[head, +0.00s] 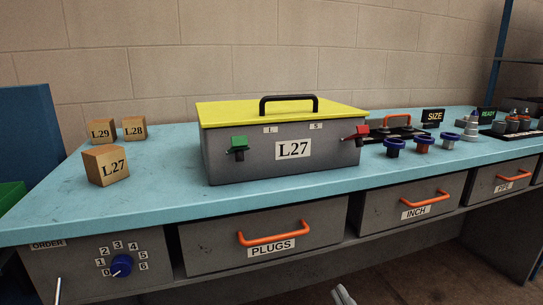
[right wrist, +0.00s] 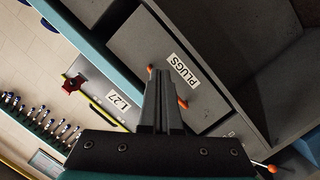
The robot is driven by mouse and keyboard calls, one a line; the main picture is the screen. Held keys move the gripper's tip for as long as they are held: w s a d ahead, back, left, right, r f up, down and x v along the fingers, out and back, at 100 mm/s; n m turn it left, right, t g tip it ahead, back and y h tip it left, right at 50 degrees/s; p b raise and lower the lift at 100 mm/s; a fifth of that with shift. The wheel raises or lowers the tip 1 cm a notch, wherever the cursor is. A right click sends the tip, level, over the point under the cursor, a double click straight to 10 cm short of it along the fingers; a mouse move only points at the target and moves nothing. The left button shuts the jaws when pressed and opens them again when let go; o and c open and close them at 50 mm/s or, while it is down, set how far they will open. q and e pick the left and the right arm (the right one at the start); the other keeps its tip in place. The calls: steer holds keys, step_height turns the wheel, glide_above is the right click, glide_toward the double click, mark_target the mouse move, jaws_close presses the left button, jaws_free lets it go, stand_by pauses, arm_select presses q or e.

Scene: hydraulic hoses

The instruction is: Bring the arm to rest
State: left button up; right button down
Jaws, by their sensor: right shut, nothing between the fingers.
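My right gripper (right wrist: 162,100) shows in the right wrist view with its two dark fingers together and nothing between them. It points toward the bench front, with the PLUGS drawer (right wrist: 150,45) and its orange handle beyond the fingers. In the head view only a small pale part of my right gripper (head: 343,295) shows at the bottom edge, in front of and below the bench. It appears apart from the drawers. My left gripper is in neither view.
A grey L27 box (head: 250,160) with a yellow lid stands on the blue bench (head: 165,185). Wooden blocks (head: 106,166) sit at left, fittings (head: 423,142) at right. INCH drawer (head: 410,205) and PLUGS drawer (head: 205,245) look closed. A blue knob (head: 121,265) is at lower left.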

steer(key=s+d+f+m+g+p, duration=0.1)
steer(key=s+f+m+g+p, duration=0.35)
steer(key=s+f+p, duration=0.5)
steer(key=s+f+m+g+p, duration=0.35)
steer(key=s+f+g, duration=0.25)
steer(key=f, duration=0.6)
steer(key=s+d+g+h+p, duration=0.1)
steer(key=s+d+g+p, duration=0.15)
steer(key=s+p, duration=0.75)
steer(key=s+d+g+h+p, duration=0.15)
steer(key=s+d+p, duration=0.25)
steer(key=s+p, duration=0.65)
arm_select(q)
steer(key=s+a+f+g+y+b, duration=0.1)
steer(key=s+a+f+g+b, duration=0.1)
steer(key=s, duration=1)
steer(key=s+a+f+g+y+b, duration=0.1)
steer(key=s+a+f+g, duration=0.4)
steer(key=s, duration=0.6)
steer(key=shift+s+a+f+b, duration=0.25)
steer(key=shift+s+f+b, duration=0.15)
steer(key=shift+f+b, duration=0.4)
arm_select(e)
steer(key=f, duration=0.3)
steer(key=shift+a+f+g, duration=0.2)
steer(key=shift+f+g, duration=0.05)
steer(key=shift+f, duration=0.15)
